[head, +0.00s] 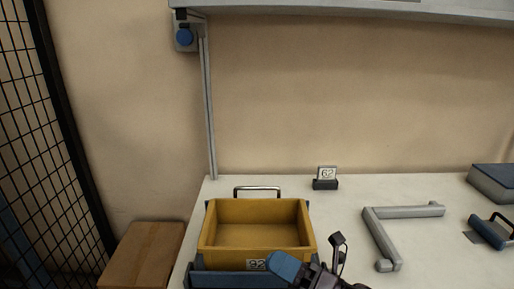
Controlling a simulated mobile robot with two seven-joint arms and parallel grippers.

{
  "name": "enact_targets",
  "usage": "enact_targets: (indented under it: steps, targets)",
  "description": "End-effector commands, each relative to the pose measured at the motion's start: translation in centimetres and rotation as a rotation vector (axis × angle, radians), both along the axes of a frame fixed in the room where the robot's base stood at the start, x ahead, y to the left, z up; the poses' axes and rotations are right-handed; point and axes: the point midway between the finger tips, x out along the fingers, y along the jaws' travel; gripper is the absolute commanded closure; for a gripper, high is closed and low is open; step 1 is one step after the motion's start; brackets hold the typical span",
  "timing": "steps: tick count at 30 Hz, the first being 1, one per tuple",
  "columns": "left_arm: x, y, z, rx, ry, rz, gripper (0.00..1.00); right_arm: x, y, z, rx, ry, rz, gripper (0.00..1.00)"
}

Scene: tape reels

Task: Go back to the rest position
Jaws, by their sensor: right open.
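My right gripper (310,262) is at the bottom of the head view, just in front of the right front corner of a yellow bin (307,225). One finger with a blue pad and one dark finger show apart, with nothing seen between them. I cannot tell whether it touches the bin. My left gripper is not in view.
The yellow bin, marked 92, looks empty and sits in a blue-grey holder (215,280) on a white table (345,215). A small sign marked 62 (326,180), a grey angled bar (380,235) and blue-grey items (493,182) are also on the table. A cardboard box (145,255) stands left.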

Motion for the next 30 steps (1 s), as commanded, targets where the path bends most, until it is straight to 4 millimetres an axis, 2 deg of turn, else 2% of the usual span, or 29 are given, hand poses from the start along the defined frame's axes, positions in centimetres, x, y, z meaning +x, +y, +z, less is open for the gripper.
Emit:
enact_targets:
  steps: [1,5,9,11,14,18,21,24,27,30]
  targets:
    - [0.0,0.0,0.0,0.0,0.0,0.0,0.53,0.6,-1.4,-1.2,0.081,0.14,-0.06,0.53]
    - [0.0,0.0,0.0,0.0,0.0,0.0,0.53,1.8,-5.6,-4.6,0.301,0.487,-0.201,0.53]
    - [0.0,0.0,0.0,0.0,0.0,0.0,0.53,1.6,-10.6,-9.8,0.561,0.846,-0.356,0.53]
    - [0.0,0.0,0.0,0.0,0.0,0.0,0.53,0.9,-12.8,-12.4,0.681,0.991,-0.424,0.53]
    - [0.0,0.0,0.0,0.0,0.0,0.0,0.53,-1.3,-16.3,-17.0,0.891,1.222,-0.539,0.53]
    - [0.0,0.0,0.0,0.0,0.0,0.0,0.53,-5.5,-20.2,-22.7,1.173,1.477,-0.682,0.53]
    - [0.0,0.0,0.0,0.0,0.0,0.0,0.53,-8.4,-22.0,-25.6,1.336,1.599,-0.759,0.53]
    - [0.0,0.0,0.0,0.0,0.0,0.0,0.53,-10.5,-23.0,-27.4,1.45,1.674,-0.812,0.53]
    - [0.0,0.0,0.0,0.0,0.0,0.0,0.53,-11.7,-23.5,-28.3,1.513,1.712,-0.839,0.53]
    - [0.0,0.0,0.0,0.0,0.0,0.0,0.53,-12.1,-23.6,-28.6,1.534,1.725,-0.848,0.53]
